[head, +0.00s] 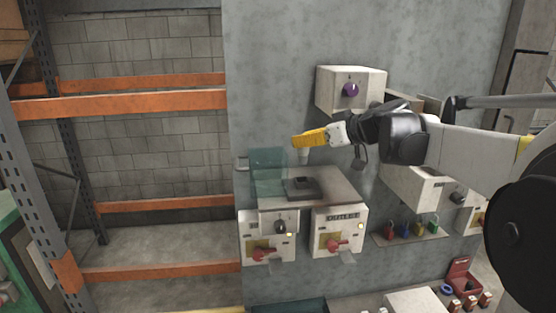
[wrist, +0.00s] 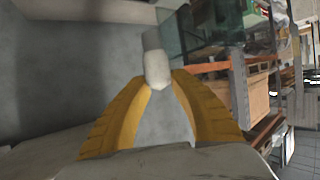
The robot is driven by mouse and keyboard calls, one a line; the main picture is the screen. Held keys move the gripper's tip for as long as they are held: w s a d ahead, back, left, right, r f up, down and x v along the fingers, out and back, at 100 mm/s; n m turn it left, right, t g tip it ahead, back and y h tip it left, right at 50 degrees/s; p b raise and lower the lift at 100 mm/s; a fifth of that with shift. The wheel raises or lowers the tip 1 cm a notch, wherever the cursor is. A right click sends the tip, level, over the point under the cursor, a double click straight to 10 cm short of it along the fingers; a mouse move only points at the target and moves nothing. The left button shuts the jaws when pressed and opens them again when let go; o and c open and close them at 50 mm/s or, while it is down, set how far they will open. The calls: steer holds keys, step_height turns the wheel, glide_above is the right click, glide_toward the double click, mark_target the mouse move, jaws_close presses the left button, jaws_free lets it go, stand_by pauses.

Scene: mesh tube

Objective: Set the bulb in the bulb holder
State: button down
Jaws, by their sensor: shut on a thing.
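My gripper (head: 304,142), with yellow fingers, is shut on the bulb (head: 304,156). The bulb is small and whitish, and it hangs below the fingertips in the head view. In the wrist view the bulb (wrist: 156,68) shows as a pale rounded body between the tips of the yellow fingers (wrist: 160,84). A dark square block, which looks like the bulb holder (head: 301,187), sits on a grey shelf (head: 333,186). The bulb is above this block, apart from it. The block's top detail is too small to make out.
A clear teal panel (head: 268,171) stands at the shelf's left side. Two boxes with red handles (head: 267,254) (head: 337,245) are below the shelf. A white box with a purple knob (head: 350,90) is on the wall above. Several coloured padlocks (head: 405,229) stand at right.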

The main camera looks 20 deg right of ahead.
mark_target(306, 162)
step_height(306, 162, down, 7)
steer(key=shift+w+r+p, duration=0.1)
steer(key=shift+r+p, duration=0.05)
steer(key=shift+p, duration=0.15)
steer(key=c, duration=1.2)
jaws_free()
